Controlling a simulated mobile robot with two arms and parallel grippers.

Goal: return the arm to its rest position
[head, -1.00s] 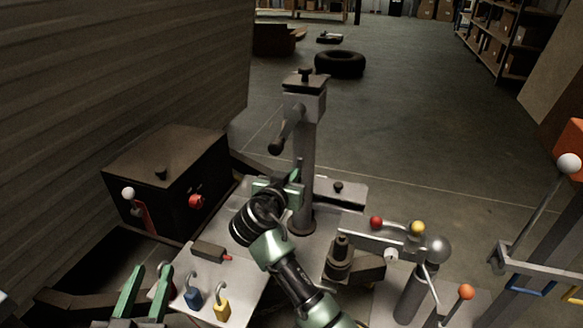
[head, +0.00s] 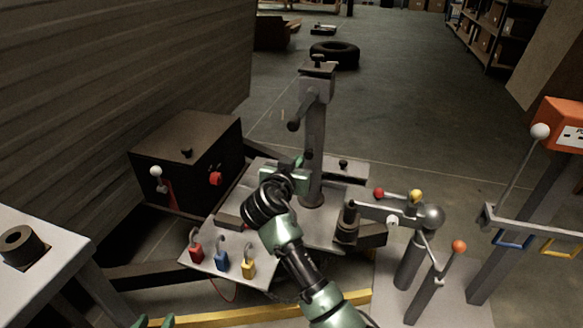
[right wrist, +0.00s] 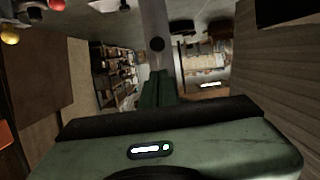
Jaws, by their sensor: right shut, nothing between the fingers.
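My right arm comes up from the bottom centre of the head view. Its green gripper (head: 300,168) is just in front of the grey post (head: 315,150) with the crank. In the right wrist view its green fingers (right wrist: 156,90) are together with nothing between them. A grey post-like shape rises beyond the fingertips. I cannot tell whether the gripper touches the post. My left gripper (head: 154,322) shows only as two green tips at the bottom left edge of the head view, apart, with nothing seen between them.
A dark box (head: 195,160) with a red knob stands left of the post. Red, blue (head: 221,264) and yellow padlocks hang at the plate's front. A lever arm with a ball (head: 432,216) stands right. A table (head: 60,262) is at left.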

